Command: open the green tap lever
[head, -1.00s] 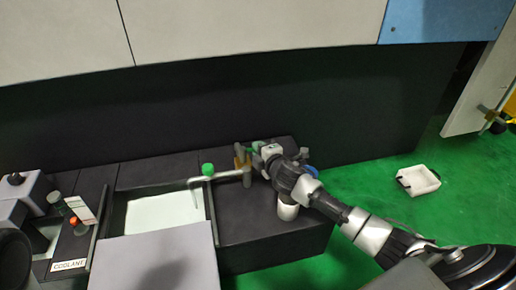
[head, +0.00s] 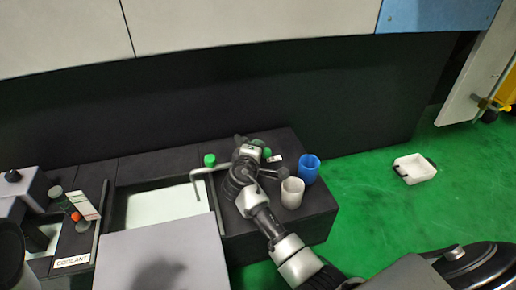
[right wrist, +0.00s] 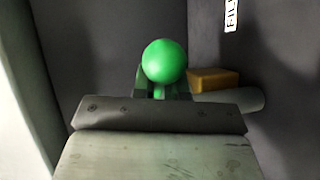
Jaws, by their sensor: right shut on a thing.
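The tap's grey spout (head: 197,174) reaches out over the pale basin in the head view, with a green knob (head: 209,160) above it. In the right wrist view a round green ball (right wrist: 164,61) sits between the fingers of my right gripper (right wrist: 160,92), which is shut on the green lever. A brass-coloured block (right wrist: 213,79) and a grey pipe (right wrist: 238,98) show just right of it. In the head view my right gripper (head: 243,142) covers the tap body. Green parts (head: 257,143) show beside it. My left gripper is out of view.
A white cup (head: 292,193) and a blue cup (head: 309,169) stand close right of my wrist. The basin (head: 155,207) lies left. Bottles and a coolant label (head: 72,261) are farther left.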

